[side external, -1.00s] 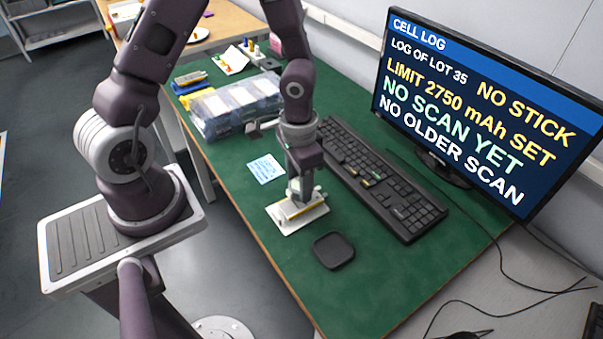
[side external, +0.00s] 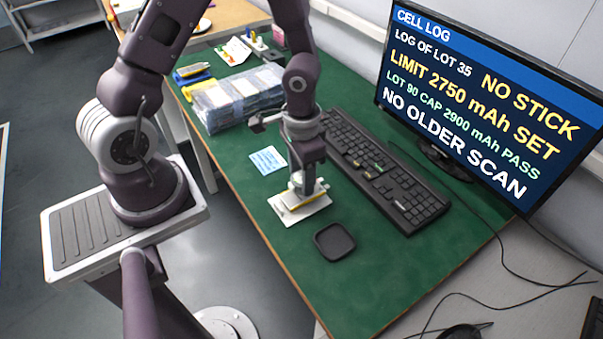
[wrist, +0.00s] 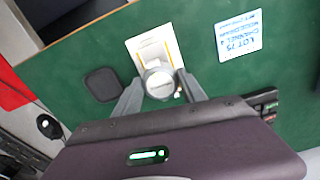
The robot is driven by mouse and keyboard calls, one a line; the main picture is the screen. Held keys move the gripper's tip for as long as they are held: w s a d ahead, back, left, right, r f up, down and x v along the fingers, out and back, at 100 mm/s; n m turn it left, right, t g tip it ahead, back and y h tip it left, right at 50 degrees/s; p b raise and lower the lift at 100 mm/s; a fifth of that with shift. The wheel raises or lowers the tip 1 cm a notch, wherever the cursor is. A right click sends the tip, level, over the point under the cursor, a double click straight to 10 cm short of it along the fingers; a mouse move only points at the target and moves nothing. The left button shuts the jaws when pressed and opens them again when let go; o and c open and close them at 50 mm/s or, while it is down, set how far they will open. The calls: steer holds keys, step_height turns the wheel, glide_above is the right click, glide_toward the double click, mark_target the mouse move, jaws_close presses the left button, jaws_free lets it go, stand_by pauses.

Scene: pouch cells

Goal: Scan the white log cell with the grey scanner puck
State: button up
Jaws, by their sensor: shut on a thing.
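My gripper (side external: 303,184) is shut on the grey scanner puck (wrist: 160,84), which shows round between the two fingers in the wrist view. The puck is low over the near part of the white log cell (side external: 313,207), a flat white piece with a yellow strip. The cell also shows in the wrist view (wrist: 135,50), partly covered by the puck. I cannot tell whether puck and cell touch. The monitor (side external: 480,105) reads "LOG OF LOT 35", "LIMIT 2750 mAh SET", "LOT 90 CAP 2900 mAh PASS", "NO OLDER SCAN" and "NO STICK".
A black square pad (side external: 335,242) lies near the cell. A light blue card (side external: 268,160) reads LOT 75 in the wrist view. The black keyboard (side external: 385,170) lies right of my gripper. The green mat's front is clear.

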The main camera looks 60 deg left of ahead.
steer(key=shift+r, duration=3)
